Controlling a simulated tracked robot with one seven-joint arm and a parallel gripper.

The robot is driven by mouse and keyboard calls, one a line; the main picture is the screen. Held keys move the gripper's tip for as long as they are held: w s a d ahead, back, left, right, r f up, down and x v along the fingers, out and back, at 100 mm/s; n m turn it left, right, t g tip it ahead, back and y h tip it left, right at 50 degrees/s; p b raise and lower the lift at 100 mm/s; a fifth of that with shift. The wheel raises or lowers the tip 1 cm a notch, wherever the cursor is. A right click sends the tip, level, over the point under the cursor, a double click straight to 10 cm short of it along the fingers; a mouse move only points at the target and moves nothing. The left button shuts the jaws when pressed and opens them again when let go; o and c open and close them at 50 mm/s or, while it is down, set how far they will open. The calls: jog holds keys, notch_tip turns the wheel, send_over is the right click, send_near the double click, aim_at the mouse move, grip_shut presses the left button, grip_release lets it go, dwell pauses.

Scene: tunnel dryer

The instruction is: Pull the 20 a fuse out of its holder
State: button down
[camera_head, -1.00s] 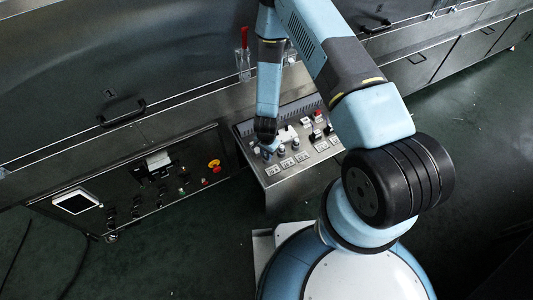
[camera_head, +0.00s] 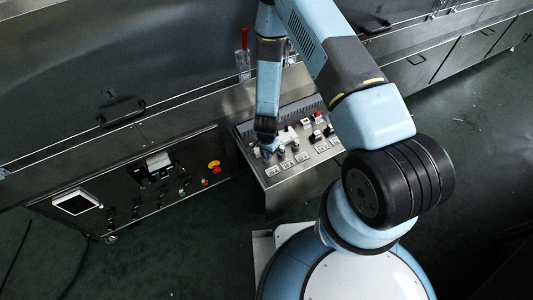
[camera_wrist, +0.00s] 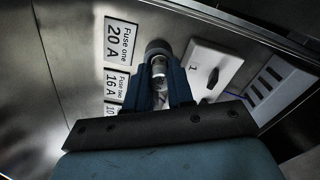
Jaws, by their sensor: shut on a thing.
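In the wrist view, the 20 A fuse (camera_wrist: 160,68) is a small clear cylinder with a metal end. My gripper (camera_wrist: 161,82) has its two blue fingers shut on it, one on each side. The fuse's far end lies at a dark round holder (camera_wrist: 157,47). I cannot tell how deep it sits in the holder. A label reading "Fuse one 20 A" (camera_wrist: 120,41) is beside it. In the head view, my gripper (camera_head: 268,148) is at the left part of the sloped metal panel (camera_head: 281,177), and the fuse is too small to make out there.
More labels, one reading "Fuse two 16 A" (camera_wrist: 116,84), run below the first. A red button (camera_head: 318,113) and other controls are on the panel's right. The floor in front is clear.

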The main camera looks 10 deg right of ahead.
jog(key=shift+r, duration=0.3)
dwell(0.5)
jog(key=shift+r, duration=1.05)
jog(key=shift+r, duration=0.1)
jog(key=shift+r, duration=1.8)
